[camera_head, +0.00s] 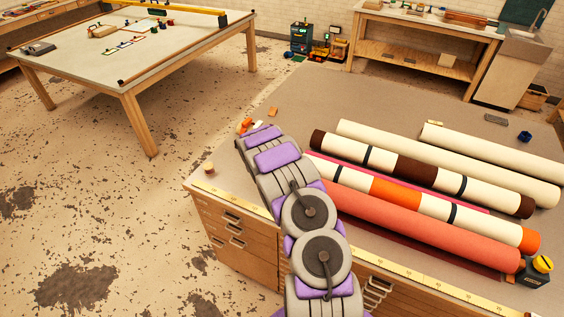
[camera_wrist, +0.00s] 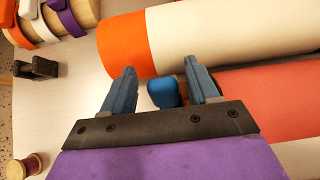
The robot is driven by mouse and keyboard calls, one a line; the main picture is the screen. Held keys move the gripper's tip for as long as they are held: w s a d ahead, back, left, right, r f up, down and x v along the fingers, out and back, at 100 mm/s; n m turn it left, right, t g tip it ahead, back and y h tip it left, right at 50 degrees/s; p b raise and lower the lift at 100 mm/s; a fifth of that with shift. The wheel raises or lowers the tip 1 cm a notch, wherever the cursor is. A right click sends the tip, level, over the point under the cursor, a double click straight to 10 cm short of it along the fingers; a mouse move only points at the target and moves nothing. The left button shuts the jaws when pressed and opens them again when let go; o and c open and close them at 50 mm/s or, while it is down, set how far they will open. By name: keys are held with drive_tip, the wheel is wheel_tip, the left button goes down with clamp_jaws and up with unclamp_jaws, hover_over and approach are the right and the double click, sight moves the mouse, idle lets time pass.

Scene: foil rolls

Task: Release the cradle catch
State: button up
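In the wrist view a small blue rounded piece (camera_wrist: 163,93), perhaps the cradle catch, sits between the two blue fingers of my gripper (camera_wrist: 160,68). The fingers stand wide apart. A narrow gap shows on the piece's left; on its right it nearly meets the finger, and I cannot tell if they touch. The cream roll with an orange end (camera_wrist: 128,45) lies just beyond the fingertips. A salmon-red roll (camera_wrist: 275,98) lies to the right. The cradle itself is not clearly visible. In the head view my arm hides the gripper and the rolls' near-left ends.
Several long rolls, including a cream one (camera_head: 500,151), cover the bench's right half. In the wrist view a dark clip (camera_wrist: 36,68), a thread spool (camera_wrist: 27,166) and a wooden rod with coloured bands (camera_wrist: 78,14) lie on the left. The bench beyond the rolls (camera_head: 340,100) is mostly bare.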

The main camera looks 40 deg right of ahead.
drive_tip(key=v, duration=1.7)
drive_tip(key=shift+b, duration=0.3)
drive_tip(key=shift+s+a, duration=0.1)
drive_tip(key=shift+s, duration=0.05)
drive_tip(key=s+a+r+m+g+b, duration=0.2)
drive_tip(key=s+a+r+m+b, duration=0.15)
drive_tip(key=s+m, duration=0.4)
drive_tip(key=s+a+r+m+g+b, duration=0.1)
drive_tip(key=s+a+r+m+b, duration=0.35)
drive_tip(key=s, duration=0.45)
drive_tip(key=s+a+f+m+g+y+b, duration=0.1)
drive_tip(key=s+a+f+m+y+b, duration=0.1)
drive_tip(key=s+a, duration=0.9)
drive_tip(key=s+a+f+m+g+y+b, duration=0.1)
drive_tip(key=s+a+m+y+b, duration=0.3)
drive_tip(key=s+a, duration=0.7)
drive_tip(key=s+f+m+y, duration=0.1)
drive_tip(key=m+y, duration=0.1)
drive_tip(key=m, duration=0.2)
drive_tip(key=shift+s+a+f+y, duration=0.3)
drive_tip(key=shift+s+a+f, duration=0.1)
